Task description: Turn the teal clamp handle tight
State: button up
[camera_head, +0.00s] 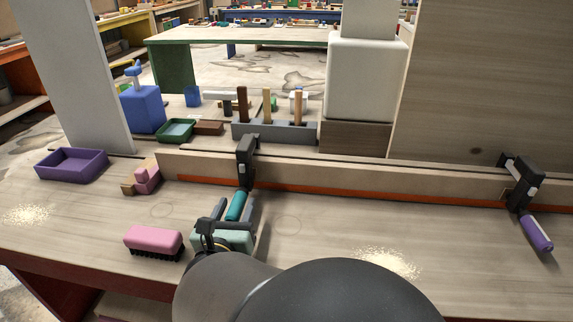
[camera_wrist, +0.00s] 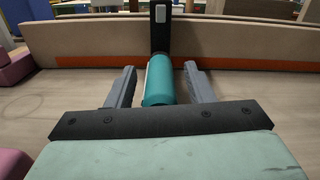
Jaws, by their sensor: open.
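The teal clamp handle (camera_head: 236,206) hangs below a black clamp (camera_head: 246,160) on the long wooden stringer (camera_head: 330,183). In the wrist view the teal handle (camera_wrist: 159,80) points toward me, under the black clamp bar (camera_wrist: 160,30). My gripper (camera_head: 234,208) is open, with its two grey fingers (camera_wrist: 158,78) on either side of the handle. A gap shows between each finger and the handle. The handle's near end is partly hidden behind my gripper's dark front plate in the wrist view. A second clamp with a purple handle (camera_head: 537,233) sits at the right.
A pink brush (camera_head: 153,240) lies left of my gripper. A pink block (camera_head: 147,176), a purple tray (camera_head: 72,164) and a grey rack with wooden pegs (camera_head: 275,133) stand farther back.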

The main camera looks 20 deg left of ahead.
jog(key=shift+w, duration=0.25)
jog(key=c, duration=1)
